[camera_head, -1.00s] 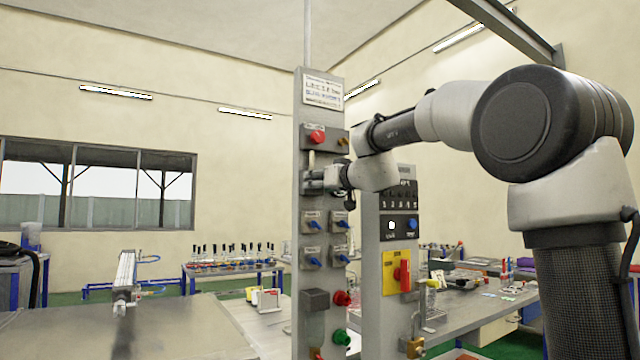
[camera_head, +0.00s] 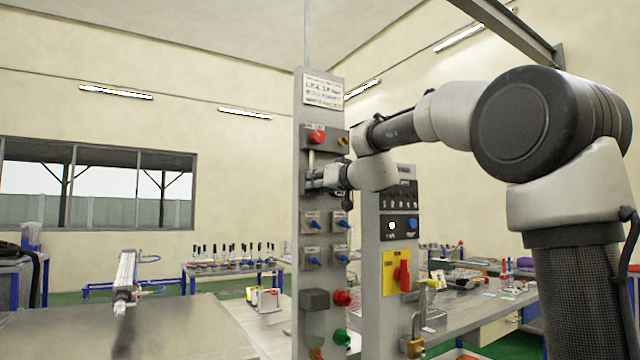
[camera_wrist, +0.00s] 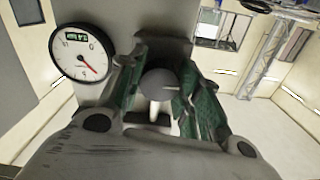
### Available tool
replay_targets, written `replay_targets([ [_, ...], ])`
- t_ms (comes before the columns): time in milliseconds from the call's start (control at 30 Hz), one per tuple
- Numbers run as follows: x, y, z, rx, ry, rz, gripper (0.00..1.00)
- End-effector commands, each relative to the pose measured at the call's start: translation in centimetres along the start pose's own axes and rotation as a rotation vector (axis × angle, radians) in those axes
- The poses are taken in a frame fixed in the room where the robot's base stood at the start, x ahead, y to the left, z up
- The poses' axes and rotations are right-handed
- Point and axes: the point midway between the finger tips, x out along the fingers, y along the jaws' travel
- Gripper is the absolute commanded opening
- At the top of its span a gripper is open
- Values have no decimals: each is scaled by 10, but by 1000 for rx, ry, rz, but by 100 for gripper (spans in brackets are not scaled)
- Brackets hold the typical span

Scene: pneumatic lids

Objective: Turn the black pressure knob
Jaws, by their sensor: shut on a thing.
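The black pressure knob shows in the wrist view as a dark grey round knob (camera_wrist: 158,84) with a pale line on its face. My gripper (camera_wrist: 152,85) has its green-padded fingers on both sides of it and is shut on it. In the head view my gripper (camera_head: 318,179) is at the upper part of the grey panel post (camera_head: 312,90), below a red button, and the knob is hidden there. A round white pressure gauge (camera_wrist: 82,53) with a red needle and a small green display is beside the knob in the wrist view.
Several blue switches (camera_head: 313,222) sit on the panel below my gripper. A second post with a red and yellow switch (camera_head: 402,272) stands to the right. A metal table (camera_head: 200,325) is at lower left. Open air lies left of the panel.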

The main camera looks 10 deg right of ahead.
Motion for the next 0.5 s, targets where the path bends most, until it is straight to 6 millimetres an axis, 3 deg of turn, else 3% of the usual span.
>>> replay_targets([
  [500, 0, 0, 0, 452, 0, 1, 10],
])
